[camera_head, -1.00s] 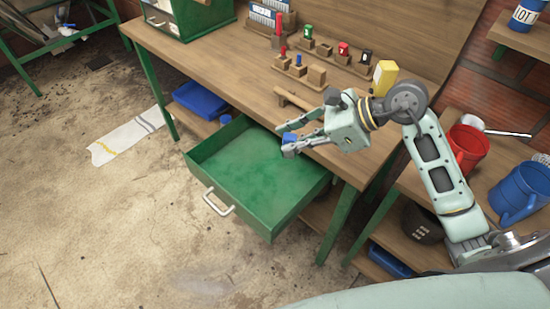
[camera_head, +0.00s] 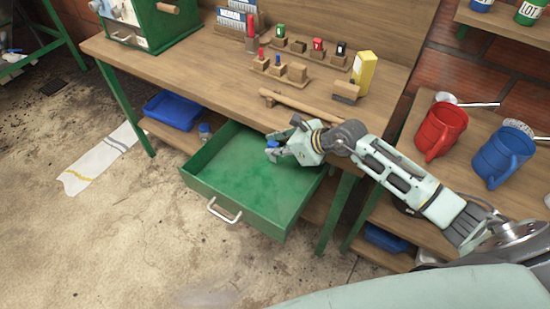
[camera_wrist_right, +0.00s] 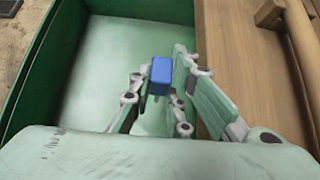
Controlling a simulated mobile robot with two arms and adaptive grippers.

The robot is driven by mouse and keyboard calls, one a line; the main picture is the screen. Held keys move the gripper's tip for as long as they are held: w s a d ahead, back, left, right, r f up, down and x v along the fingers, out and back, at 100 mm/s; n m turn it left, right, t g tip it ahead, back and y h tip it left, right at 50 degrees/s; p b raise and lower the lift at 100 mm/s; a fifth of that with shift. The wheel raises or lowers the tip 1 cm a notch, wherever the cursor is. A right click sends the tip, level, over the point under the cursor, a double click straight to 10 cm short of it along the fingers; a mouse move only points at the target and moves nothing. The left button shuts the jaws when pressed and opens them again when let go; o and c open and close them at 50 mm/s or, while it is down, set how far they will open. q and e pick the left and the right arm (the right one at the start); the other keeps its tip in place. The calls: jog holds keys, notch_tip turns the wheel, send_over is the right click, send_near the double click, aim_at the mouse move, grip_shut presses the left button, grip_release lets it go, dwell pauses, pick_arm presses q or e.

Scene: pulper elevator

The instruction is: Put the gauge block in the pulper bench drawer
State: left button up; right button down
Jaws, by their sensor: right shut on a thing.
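The green drawer (camera_head: 213,178) is pulled out of the wooden bench, and its inside looks empty. It also shows in the right wrist view (camera_wrist_right: 112,40). My right gripper (camera_head: 273,150) is over the drawer's right rear part, close to the bench's front edge. It is shut on the small blue gauge block (camera_wrist_right: 161,74), which sits between its fingertips. In the head view the block (camera_head: 272,144) is partly hidden by the fingers. How high it is above the drawer floor I cannot tell exactly. My left gripper is not in view.
The drawer's left and front area is free.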

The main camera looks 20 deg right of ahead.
aim_at(276, 160)
jog(key=shift+f, duration=2.6)
jog(key=shift+f, duration=0.1)
jog(key=c, duration=1.7)
grip_release()
jog(key=shift+o, duration=0.2)
jog(key=shift+r, duration=0.2)
jog(key=v, duration=1.2)
jog(key=shift+b, duration=0.35)
jog(key=shift+f, duration=0.1)
